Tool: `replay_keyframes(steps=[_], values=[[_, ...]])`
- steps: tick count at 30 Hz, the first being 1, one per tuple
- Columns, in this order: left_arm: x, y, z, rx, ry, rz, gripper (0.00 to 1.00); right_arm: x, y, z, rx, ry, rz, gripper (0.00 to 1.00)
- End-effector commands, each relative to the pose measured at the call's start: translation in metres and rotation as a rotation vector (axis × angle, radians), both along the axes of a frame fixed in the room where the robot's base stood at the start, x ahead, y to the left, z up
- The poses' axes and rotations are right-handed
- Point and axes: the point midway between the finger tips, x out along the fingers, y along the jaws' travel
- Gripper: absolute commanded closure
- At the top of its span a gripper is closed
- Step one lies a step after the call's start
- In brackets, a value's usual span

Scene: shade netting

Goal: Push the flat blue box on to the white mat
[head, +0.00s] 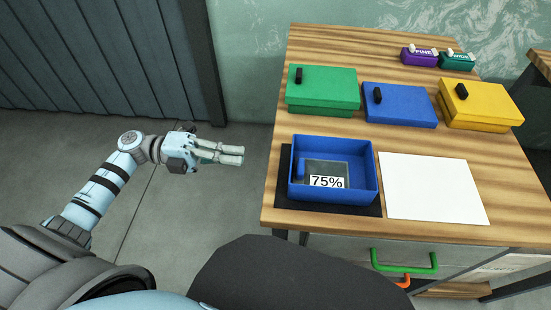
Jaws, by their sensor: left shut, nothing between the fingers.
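A flat blue box (402,107) with a small black knob on top lies on the wooden table, between a green box and a yellow box. An open blue box (367,205) stands nearer the front on a dark mat, with a grey piece and a "75%" label inside. The white mat (435,190) lies flat and bare, right of the open box and in front of the flat one. My left gripper (242,155) is shut and empty, over the floor left of the table, apart from every box. My right gripper is not in view.
The green box (322,85) and yellow box (478,103) flank the flat blue box closely. The dark mat (284,180) lies beside the white mat. Small purple (418,58) and teal (457,61) blocks stand at the back. The table's right front is bare.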

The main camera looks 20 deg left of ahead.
Motion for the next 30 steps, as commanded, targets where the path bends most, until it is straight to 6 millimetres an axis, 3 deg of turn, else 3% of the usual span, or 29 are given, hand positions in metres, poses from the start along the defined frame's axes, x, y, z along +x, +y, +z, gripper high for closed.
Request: replay_keyframes(steps=[6,12,18,30], values=[[0.012,-0.047,0.002,-0.007,-0.003,0.002,1.0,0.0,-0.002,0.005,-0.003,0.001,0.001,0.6],[0.021,-0.079,0.002,-0.006,-0.001,0.003,1.0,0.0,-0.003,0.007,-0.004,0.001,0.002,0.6],[0.024,-0.09,0.0,-0.002,0.001,0.004,1.0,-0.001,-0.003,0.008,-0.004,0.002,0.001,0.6],[0.023,-0.093,0.002,-0.004,0.004,0.024,1.0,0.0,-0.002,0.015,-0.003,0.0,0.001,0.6]])
